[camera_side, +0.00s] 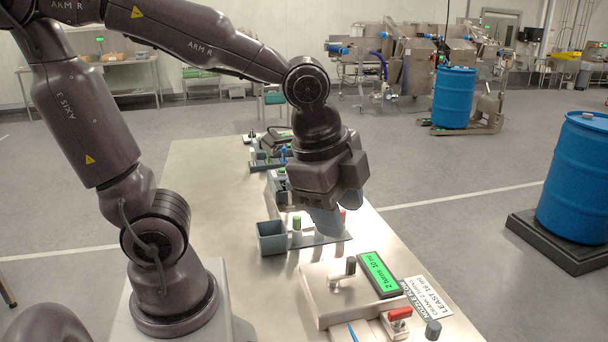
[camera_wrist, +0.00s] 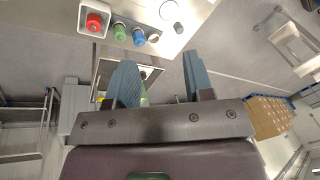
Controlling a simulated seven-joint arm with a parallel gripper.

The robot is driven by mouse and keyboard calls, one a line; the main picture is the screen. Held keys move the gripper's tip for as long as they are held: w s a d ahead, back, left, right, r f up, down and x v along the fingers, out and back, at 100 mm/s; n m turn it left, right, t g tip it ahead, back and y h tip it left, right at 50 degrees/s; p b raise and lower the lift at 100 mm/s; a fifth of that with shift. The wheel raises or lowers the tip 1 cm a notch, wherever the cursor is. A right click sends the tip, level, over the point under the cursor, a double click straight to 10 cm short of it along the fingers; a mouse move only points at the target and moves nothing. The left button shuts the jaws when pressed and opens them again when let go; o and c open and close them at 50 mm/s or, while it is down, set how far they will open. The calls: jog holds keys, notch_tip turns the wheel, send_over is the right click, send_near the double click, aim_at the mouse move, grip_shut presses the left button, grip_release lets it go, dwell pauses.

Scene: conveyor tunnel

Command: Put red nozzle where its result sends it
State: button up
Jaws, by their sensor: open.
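In the wrist view a round red piece, which looks like the red nozzle (camera_wrist: 95,22), sits in a pale square holder. A green nozzle (camera_wrist: 119,32) and a blue nozzle (camera_wrist: 139,36) stand beside it in a row. In the side view a green-lit display (camera_side: 380,273) reads "2 turns 10 ml". A white card (camera_side: 430,296) beside it reads "LEAST 16 ml", partly hidden. My gripper (camera_side: 326,222) is open, with blue-grey fingers (camera_wrist: 158,62) apart and no nozzle held, above the bench's middle.
A blue-grey bin (camera_side: 272,238) and a green-topped piece (camera_side: 297,222) stand left of my gripper. A pale fixture with a dark-topped post (camera_side: 350,266) stands nearer. Trays and small parts (camera_side: 268,155) lie at the bench's far end. The bench's left side (camera_side: 215,190) is clear.

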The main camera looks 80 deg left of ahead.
jog(key=s+a+r+n+t, duration=0.2)
jog(key=s+a+r+n, duration=0.1)
jog(key=n, duration=0.7)
jog(key=shift+s+a+r, duration=0.4)
jog(key=shift+r, duration=0.3)
